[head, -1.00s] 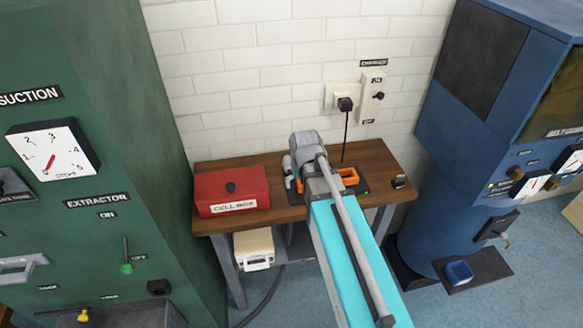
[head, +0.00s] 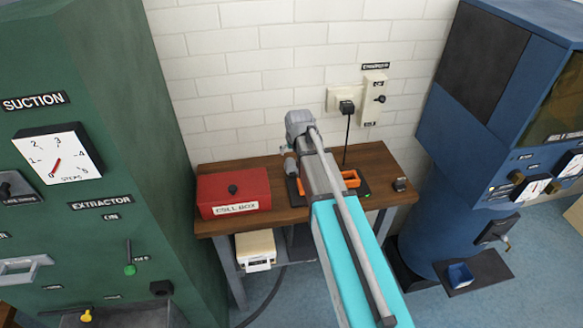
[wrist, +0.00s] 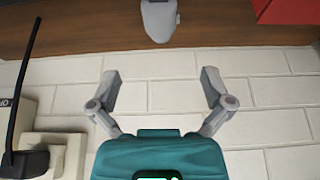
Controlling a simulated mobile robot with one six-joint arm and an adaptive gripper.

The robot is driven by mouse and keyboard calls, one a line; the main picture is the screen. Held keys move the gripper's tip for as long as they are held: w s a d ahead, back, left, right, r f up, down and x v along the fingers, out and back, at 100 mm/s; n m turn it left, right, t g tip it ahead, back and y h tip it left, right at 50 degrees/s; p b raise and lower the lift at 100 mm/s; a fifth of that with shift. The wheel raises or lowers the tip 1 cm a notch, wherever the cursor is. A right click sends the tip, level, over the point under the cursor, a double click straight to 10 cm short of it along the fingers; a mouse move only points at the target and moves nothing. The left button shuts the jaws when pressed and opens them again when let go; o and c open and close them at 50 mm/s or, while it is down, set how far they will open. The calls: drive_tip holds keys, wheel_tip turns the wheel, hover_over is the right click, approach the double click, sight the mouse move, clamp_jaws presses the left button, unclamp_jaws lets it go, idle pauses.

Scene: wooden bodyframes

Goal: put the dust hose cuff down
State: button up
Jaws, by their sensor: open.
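A grey piece that looks like the dust hose cuff (head: 290,165) stands on the wooden bench (head: 290,216), just right of the red box. It also shows at the top of the wrist view (wrist: 160,18), beyond my fingertips and apart from them. My gripper (wrist: 157,85) is open, with nothing between its two grey fingers and the pale wall behind them. In the head view my arm reaches over the bench and hides the gripper's fingers. The cuff's foot is cut off in the wrist view.
The red box (head: 233,190) stands at the bench's left. An orange-edged holder on a dark mat (head: 351,178) is partly behind my arm. A charger box (head: 374,98) and plugged cable are on the wall. The green extractor (head: 110,160) and a blue machine (head: 445,170) flank the bench.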

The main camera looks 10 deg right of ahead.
sight(292, 163)
drive_tip(key=shift+b+x, duration=3.55)
drive_tip(key=shift+x, duration=0.4)
drive_tip(key=shift+w+f, duration=0.1)
drive_tip(key=shift+f, duration=0.15)
drive_tip(key=shift+b, duration=0.3)
drive_tip(key=shift+b+x, duration=2.25)
drive_tip(key=shift+x, duration=0.4)
drive_tip(key=shift+w+r, duration=0.1)
drive_tip(key=c, duration=1.2)
drive_tip(key=shift+r, duration=0.15)
